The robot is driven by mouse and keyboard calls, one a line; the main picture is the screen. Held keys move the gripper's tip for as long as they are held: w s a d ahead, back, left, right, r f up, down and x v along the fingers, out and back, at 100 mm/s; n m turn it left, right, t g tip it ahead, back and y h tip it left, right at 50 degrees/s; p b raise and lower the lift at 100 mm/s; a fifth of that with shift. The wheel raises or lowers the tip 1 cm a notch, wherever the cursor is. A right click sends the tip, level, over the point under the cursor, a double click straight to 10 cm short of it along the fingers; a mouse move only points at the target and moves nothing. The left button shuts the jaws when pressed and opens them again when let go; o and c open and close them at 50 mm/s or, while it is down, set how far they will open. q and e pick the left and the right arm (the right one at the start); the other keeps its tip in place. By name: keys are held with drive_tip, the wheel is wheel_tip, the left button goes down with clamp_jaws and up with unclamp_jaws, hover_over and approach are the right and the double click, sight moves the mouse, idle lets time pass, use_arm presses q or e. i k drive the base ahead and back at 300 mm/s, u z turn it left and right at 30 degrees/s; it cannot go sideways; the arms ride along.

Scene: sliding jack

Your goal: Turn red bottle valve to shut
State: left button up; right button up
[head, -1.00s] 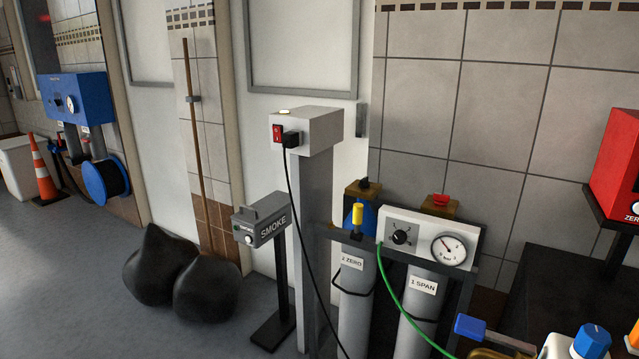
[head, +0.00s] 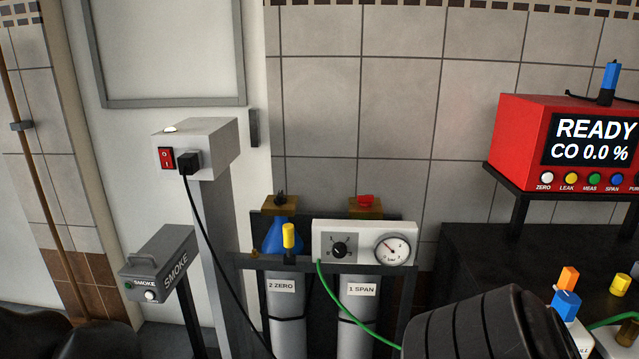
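The red bottle valve (head: 366,200) is a small red knob on a brass block, on top of the bottle labelled 1 SPAN (head: 358,318). The block is partly hidden behind the white panel with a dial and a gauge (head: 365,243). Whether the valve is open or shut cannot be told. Beside it on the left, the bottle labelled 2 ZERO (head: 285,315) has a black knob (head: 280,199) on its brass top. Neither of my grippers shows.
A yellow-topped fitting (head: 288,237) stands left of the panel. A green hose (head: 352,325) runs from the panel. A grey post (head: 205,230) with a cable stands left. A red analyser reading READY (head: 575,145) sits on a black stand at right. The wall above the bottles is clear.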

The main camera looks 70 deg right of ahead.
sight(365, 201)
drive_tip(key=i, duration=2.4)
drive_tip(key=z, duration=3.8)
